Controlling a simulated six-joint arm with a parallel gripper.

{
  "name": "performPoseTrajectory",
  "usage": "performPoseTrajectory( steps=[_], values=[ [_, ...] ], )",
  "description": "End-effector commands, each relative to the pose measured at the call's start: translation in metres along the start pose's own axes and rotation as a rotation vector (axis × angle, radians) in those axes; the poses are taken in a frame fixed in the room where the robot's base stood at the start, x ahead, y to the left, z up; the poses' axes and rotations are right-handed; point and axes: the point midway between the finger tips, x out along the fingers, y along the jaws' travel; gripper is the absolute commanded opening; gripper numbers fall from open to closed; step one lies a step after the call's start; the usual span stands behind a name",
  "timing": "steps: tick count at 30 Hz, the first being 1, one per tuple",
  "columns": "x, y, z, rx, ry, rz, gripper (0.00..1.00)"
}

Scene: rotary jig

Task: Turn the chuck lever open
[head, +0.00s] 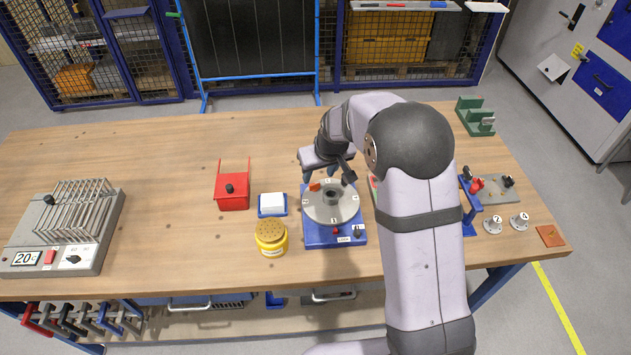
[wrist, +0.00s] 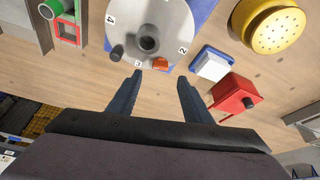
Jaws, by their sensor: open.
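The rotary jig has a blue base (head: 318,236) and a round grey plate (head: 347,210) with numbers on it. A dark round chuck (head: 331,195) stands at the plate's centre; it also shows in the wrist view (wrist: 148,40). An orange block (wrist: 160,63) and a dark knob (wrist: 117,53) sit near the plate's rim on the gripper side. I cannot tell which part is the chuck lever. My gripper (wrist: 159,79) is open and empty, its fingers pointing at the plate's rim, with the orange block ahead between them. In the head view it is at the plate's far side.
A white block in a blue tray (head: 272,205), a yellow round container (head: 271,238) and a red box (head: 233,198) stand left of the jig. A red knob (head: 336,230) and a black knob (head: 357,232) are on the base's front. The table's back left is clear.

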Motion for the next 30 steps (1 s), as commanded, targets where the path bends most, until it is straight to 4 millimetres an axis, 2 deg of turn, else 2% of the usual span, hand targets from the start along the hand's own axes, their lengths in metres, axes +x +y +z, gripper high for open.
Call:
performPoseTrajectory(
  steps=[19, 30],
  values=[
    [0.060, -0.001, 0.000, 0.002, -0.003, -0.001, 0.45],
    [0.071, 0.000, 0.000, 0.003, -0.001, -0.001, 0.45]
  ],
)
